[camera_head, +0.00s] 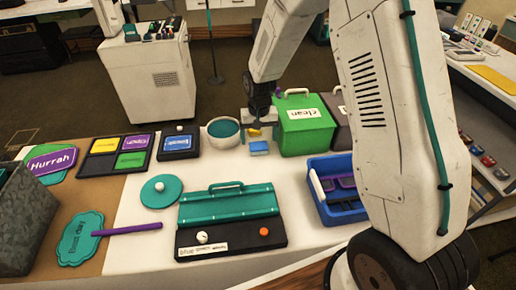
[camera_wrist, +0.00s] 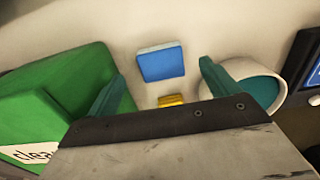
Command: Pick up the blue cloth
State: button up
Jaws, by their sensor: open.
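The blue cloth (camera_head: 259,147) is a small folded blue square with a pale edge, lying on the white tabletop between the green box and the white bowl. In the wrist view the cloth (camera_wrist: 161,64) lies flat, ahead of and between my two teal fingers. My gripper (camera_head: 257,124) hangs low over the table just behind the cloth. In the wrist view my gripper (camera_wrist: 160,88) is open, with nothing held between its fingers. A small yellow item (camera_wrist: 171,100) shows between the fingers, partly hidden by the gripper body.
The green box (camera_head: 307,129) labelled "clean" stands close to the right of the cloth. The white bowl (camera_head: 223,137) with teal contents stands close to the left. A blue crate (camera_head: 350,209) and a teal-lidded case (camera_head: 229,206) are in front.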

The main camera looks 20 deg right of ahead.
aim_at(259, 147)
notch_tip(259, 147, down, 4)
jog(key=shift+s+f, duration=0.15)
jog(key=shift+f, duration=0.1)
jog(key=c, duration=1.1)
notch_tip(259, 147, up, 10)
jog(key=shift+r, duration=0.1)
